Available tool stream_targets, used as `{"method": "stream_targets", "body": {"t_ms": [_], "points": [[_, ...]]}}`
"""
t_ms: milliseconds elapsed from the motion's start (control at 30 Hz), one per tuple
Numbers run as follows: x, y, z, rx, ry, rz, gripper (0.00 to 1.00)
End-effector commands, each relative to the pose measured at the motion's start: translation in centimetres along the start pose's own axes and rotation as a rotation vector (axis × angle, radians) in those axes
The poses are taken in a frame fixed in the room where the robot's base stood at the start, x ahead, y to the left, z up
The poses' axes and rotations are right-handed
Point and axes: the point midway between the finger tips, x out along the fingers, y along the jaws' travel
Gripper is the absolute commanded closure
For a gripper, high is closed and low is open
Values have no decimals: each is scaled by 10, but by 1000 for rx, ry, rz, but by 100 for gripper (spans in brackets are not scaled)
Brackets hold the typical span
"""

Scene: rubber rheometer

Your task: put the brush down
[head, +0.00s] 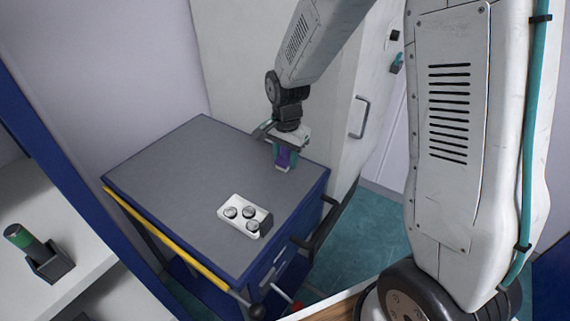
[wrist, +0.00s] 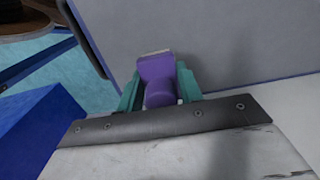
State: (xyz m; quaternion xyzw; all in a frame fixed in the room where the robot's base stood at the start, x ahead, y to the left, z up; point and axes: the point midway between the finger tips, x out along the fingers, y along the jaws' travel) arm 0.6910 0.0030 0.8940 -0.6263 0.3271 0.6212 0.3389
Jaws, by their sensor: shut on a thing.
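The brush (wrist: 160,80) is purple and sits between the teal fingers of my gripper (wrist: 158,92) in the wrist view. A pale strip shows at its far end. In the head view my gripper (head: 285,160) points down over the back right part of the cart's grey top (head: 165,175), near its right edge. The purple brush (head: 283,156) shows between the fingers there. My gripper is shut on the brush. I cannot tell whether the brush touches the grey top.
A white tray (head: 232,204) with several round metal pieces lies on the cart's front right part. The left and middle of the top are clear. A yellow rail (head: 165,240) runs along the cart's front left edge. A white cabinet (head: 345,105) stands behind. A dark holder with a green-banded cylinder (head: 35,250) is at left.

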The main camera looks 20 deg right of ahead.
Motion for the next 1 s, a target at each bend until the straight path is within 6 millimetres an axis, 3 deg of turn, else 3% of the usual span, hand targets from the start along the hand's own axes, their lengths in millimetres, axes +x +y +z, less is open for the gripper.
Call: {"method": "stream_targets", "body": {"t_ms": [100, 333, 700, 733, 800, 1000], "points": [[2, -6, -8, 2, 0, 1, 93], [35, -4, -7, 1, -1, 2, 93], [40, -4, -7, 1, -1, 1, 93], [39, -4, -7, 1, 0, 0, 59], [39, -4, -7, 1, 0, 0, 42], [39, -4, -7, 1, 0, 0, 42]]}}
